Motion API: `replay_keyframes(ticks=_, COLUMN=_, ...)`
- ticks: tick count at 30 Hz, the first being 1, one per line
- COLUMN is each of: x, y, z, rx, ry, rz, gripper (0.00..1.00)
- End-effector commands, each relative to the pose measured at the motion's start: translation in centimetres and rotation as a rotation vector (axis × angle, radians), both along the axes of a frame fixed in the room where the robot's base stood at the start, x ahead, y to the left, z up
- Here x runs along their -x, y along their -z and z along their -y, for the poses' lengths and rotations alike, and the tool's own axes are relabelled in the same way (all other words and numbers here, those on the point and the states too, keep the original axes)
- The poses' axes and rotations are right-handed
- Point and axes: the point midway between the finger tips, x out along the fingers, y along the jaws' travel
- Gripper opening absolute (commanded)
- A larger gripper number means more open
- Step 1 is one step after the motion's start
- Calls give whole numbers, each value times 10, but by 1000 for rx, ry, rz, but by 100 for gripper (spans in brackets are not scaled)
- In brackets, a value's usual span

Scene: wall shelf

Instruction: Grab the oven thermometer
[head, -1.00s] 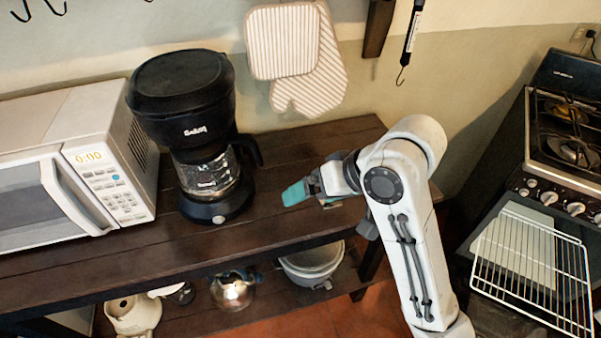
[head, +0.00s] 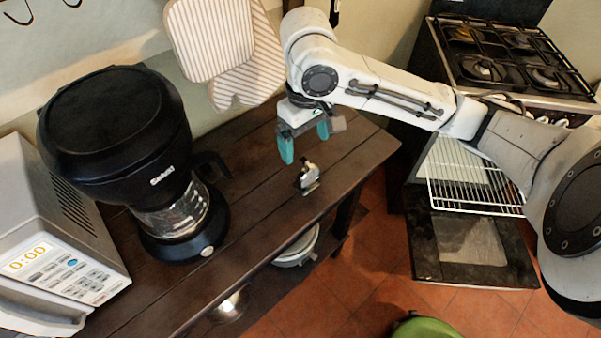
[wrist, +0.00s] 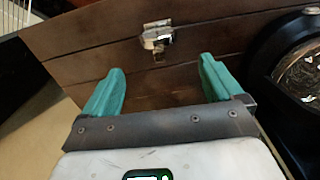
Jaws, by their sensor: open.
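The oven thermometer (head: 308,178) is a small shiny metal piece standing on the dark wooden shelf top (head: 262,210), near its front edge. It also shows in the wrist view (wrist: 157,38), beyond the fingertips and roughly centred between them. My gripper (head: 305,148) has teal fingers pointing down and is open and empty. It is above and a little behind the thermometer in the head view, apart from it. In the wrist view both fingers (wrist: 162,66) are spread wide with bare wood between them.
A black coffee maker (head: 118,130) stands left of the thermometer, with a white microwave (head: 60,270) farther left. Striped oven mitts (head: 215,40) hang on the wall behind. A stove (head: 500,60) with an open oven door and wire rack (head: 470,185) is at right. Wood around the thermometer is clear.

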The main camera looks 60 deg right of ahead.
Motion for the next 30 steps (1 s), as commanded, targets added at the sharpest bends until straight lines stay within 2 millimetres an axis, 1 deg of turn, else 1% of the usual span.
replay_keyframes(ticks=1, x=1, y=10, z=0, rx=-2, ry=0, rz=-2, gripper=93)
replay_keyframes(ticks=3, x=0, y=19, z=0, rx=-1, ry=1, rz=-1, gripper=93)
replay_keyframes(ticks=6, x=0, y=29, z=0, rx=-1, ry=0, rz=0, gripper=93)
replay_keyframes(ticks=11, x=0, y=37, z=0, rx=0, ry=-1, rz=2, gripper=93)
replay_keyframes(ticks=14, x=2, y=49, z=1, rx=0, ry=-1, rz=1, gripper=93)
replay_keyframes(ticks=18, x=3, y=70, z=1, rx=-1, ry=0, rz=1, gripper=93)
replay_keyframes(ticks=21, x=3, y=80, z=1, rx=0, ry=-1, rz=2, gripper=93)
replay_keyframes(ticks=24, x=3, y=85, z=1, rx=-1, ry=-2, rz=3, gripper=93)
replay_keyframes(ticks=30, x=3, y=85, z=1, rx=-1, ry=-3, rz=3, gripper=93)
